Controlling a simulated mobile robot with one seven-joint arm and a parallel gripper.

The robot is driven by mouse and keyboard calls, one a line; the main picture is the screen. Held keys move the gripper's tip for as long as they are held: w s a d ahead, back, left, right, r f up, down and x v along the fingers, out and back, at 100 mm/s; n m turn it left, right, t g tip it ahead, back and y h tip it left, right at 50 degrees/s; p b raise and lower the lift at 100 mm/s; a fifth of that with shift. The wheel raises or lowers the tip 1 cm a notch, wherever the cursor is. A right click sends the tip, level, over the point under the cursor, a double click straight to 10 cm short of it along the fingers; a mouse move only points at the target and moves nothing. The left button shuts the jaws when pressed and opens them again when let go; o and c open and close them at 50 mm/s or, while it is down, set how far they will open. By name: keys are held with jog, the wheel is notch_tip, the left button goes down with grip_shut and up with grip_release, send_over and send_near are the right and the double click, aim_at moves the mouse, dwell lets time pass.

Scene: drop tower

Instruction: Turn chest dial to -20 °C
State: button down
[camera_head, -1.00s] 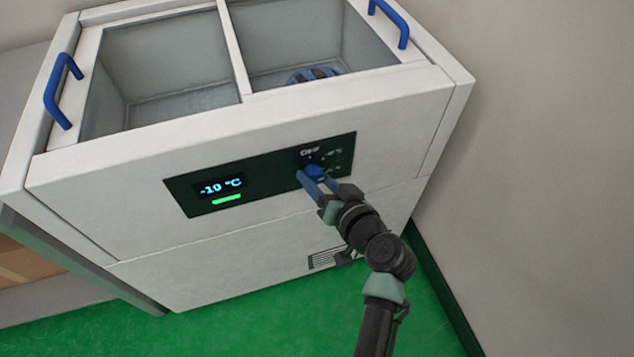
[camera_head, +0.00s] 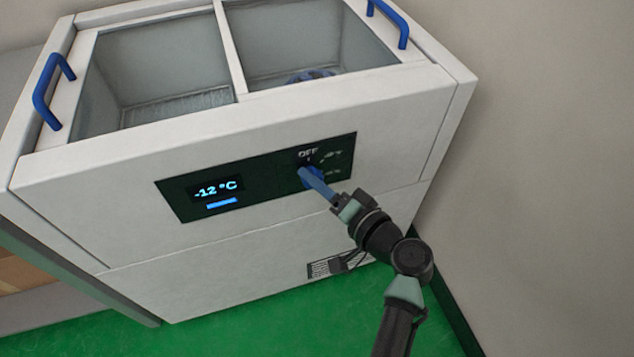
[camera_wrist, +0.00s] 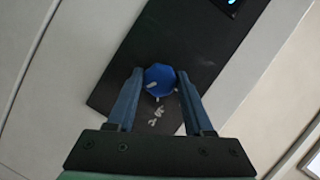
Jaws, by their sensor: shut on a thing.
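The white chest freezer (camera_head: 130,228) has a dark control panel (camera_head: 270,178) on its front. The lit display (camera_head: 215,188) reads -12 °C with a blue bar under the figures. The blue dial (camera_head: 314,181) sits at the panel's right part, below the word OFF, and is partly hidden by my gripper's fingers. In the wrist view the dial (camera_wrist: 159,79) lies between the fingertips, with a pale mark on its face. My gripper (camera_head: 305,173) is shut on the dial, and its fingers also show in the wrist view (camera_wrist: 158,78).
The freezer's open top shows two compartments, with a blue item (camera_head: 310,76) in the right one. Blue handles (camera_head: 45,100) stand at both top corners. A vent (camera_head: 325,268) is low on the front. A plain wall (camera_head: 540,160) is at the right, above green floor (camera_head: 260,325).

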dwell(0.3)
jog(key=shift+c, duration=1.6)
grip_release()
jog(key=p+v, duration=0.2)
jog(key=v, duration=1.1)
